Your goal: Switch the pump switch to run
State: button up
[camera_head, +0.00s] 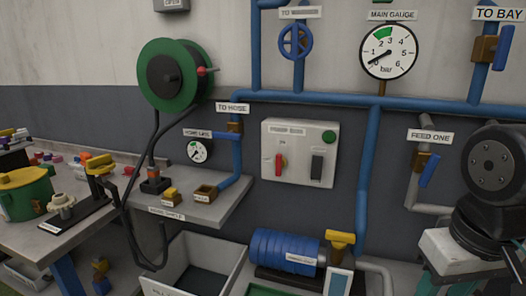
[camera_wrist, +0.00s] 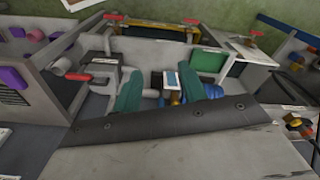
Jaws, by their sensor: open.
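A pale wall panel (camera_head: 288,176) hangs below the blue pipe in the head view. It bears a red lever (camera_head: 280,164), a dark rocker-like switch (camera_head: 317,166) and a green round lamp or button (camera_head: 329,137). Its label is too blurred to read surely, and which control is the pump switch I cannot tell from it. A blue ribbed pump (camera_head: 280,248) sits below the panel. My gripper (camera_wrist: 171,94) shows two teal fingers, apart and with nothing held, in the wrist view. My gripper is not seen in the head view, apart from the panel.
My arm covers the right side of the head view. The main gauge (camera_head: 388,50) has its needle low. A green hose reel (camera_head: 169,75), a shelf (camera_head: 205,208) with small fittings, and an open pale bin (camera_head: 190,262) stand left. Blue pipes (camera_head: 369,180) flank the panel.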

aim_at(316, 173)
jog(key=u, duration=1.15)
jog(key=i, duration=0.4)
jog(key=z, duration=0.7)
